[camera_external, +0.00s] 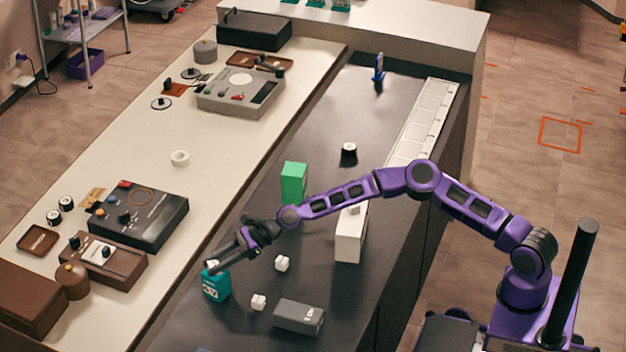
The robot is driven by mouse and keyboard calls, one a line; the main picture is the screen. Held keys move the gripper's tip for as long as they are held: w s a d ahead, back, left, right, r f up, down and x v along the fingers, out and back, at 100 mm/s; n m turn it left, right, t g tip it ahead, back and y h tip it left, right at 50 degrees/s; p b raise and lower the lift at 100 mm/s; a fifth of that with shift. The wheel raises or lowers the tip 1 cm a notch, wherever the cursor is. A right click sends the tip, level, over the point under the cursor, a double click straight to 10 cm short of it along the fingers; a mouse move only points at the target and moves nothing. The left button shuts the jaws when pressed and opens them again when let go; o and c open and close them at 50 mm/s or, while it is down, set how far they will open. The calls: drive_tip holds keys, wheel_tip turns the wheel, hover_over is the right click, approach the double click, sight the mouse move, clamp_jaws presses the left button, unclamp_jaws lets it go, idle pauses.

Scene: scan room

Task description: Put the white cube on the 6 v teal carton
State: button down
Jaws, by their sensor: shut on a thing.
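The teal carton (216,286) stands upright on the dark counter at the lower left, with white lettering on its face. My gripper (212,268) is at its top, reaching in from the right. It is shut on a small white cube (211,263), mostly hidden by the fingers. The cube is at or just above the carton's top; I cannot tell whether they touch.
A green box (294,181) and a tall white box (349,236) with a small white block on top stand near my arm. A grey box (298,316) lies in front. A black round item (349,150) stands behind. The pale counter (165,215) at left holds several devices.

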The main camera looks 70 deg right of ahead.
drive_tip(key=c, duration=0.5)
unclamp_jaws()
drive_tip(key=shift+c, duration=0.2)
drive_tip(key=shift+r, duration=0.2)
drive_tip(key=shift+s+d+r, duration=0.15)
drive_tip(key=shift+s+d, duration=0.1)
drive_tip(key=shift+d, duration=0.05)
drive_tip(key=p+v, duration=0.1)
drive_tip(key=v, duration=1)
drive_tip(key=shift+s+a, duration=0.1)
drive_tip(key=shift+s, duration=0.05)
